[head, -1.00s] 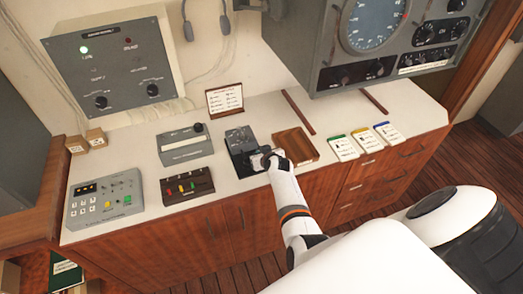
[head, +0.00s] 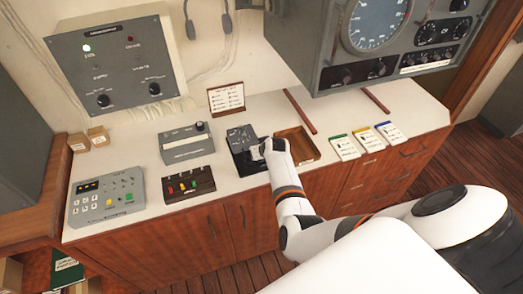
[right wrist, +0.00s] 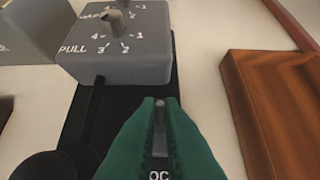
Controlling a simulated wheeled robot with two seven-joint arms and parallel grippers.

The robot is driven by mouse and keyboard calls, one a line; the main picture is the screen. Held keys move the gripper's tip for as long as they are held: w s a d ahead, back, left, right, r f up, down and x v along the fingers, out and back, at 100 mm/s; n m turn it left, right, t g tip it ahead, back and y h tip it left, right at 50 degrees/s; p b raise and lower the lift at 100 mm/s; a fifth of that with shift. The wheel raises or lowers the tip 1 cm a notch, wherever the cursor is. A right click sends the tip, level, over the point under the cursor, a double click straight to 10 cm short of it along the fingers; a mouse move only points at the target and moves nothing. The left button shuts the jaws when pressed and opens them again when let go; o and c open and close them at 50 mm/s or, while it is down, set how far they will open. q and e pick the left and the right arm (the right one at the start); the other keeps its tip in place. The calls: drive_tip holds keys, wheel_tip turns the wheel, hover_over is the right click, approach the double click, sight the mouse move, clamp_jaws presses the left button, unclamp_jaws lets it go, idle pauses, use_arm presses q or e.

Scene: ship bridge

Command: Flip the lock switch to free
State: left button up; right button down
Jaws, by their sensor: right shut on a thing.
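The lock switch (right wrist: 160,113) is a small metal toggle on a black base plate, above white lettering of which "OC" shows in the right wrist view. My right gripper (right wrist: 160,108) has its two green fingers shut around the toggle. In the head view my right gripper (head: 258,152) is at the right front part of the dark control unit (head: 240,137) on the white counter. The hand hides the switch there, so its position is not readable. My left gripper is out of view.
A grey block with numbered knobs (right wrist: 115,55) stands just beyond the fingers; a round black knob (right wrist: 50,166) is at lower left. A wooden tray (head: 312,150) sits close to the right. A lever box (head: 187,184) and grey keypad panel (head: 105,200) stand left.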

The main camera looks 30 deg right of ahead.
drive_tip(key=c, duration=1.6)
unclamp_jaws()
drive_tip(key=shift+o, duration=0.2)
drive_tip(key=shift+s+r, duration=0.4)
drive_tip(key=shift+r, duration=0.05)
drive_tip(key=b+v, duration=0.1)
drive_tip(key=v, duration=0.9)
drive_tip(key=shift+s+a+r, duration=0.2)
drive_tip(key=shift+a+r, duration=0.05)
drive_tip(key=shift+r, duration=0.05)
